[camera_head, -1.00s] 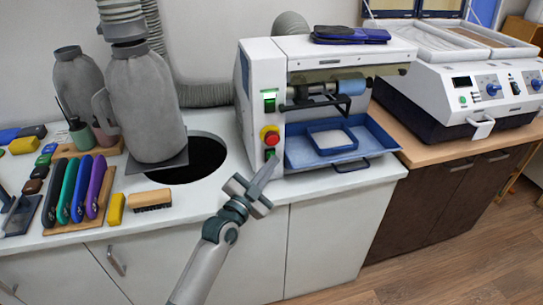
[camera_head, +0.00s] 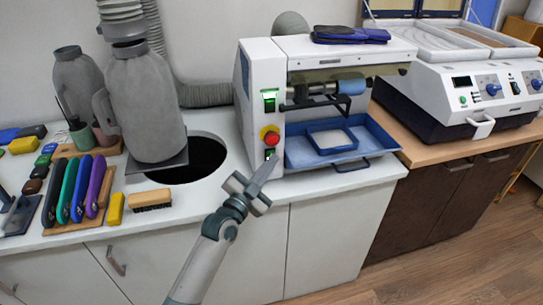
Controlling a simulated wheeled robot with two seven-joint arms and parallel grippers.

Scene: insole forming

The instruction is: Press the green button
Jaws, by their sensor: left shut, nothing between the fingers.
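The white machine (camera_head: 257,70) stands on the white counter. Its front panel has a lit green switch (camera_head: 269,102) at the top, a red knob on a yellow base (camera_head: 270,136) below it, and a green button (camera_head: 269,154) at the bottom. My left gripper (camera_head: 271,158) is shut and empty. Its tip is right at the green button and covers part of it; I cannot tell whether it touches. My right gripper is not in view.
A blue tray (camera_head: 300,156) sticks out right of the panel. A round dark hole (camera_head: 205,158) and a brush (camera_head: 150,200) are left of my gripper. A second machine (camera_head: 450,85) stands at right.

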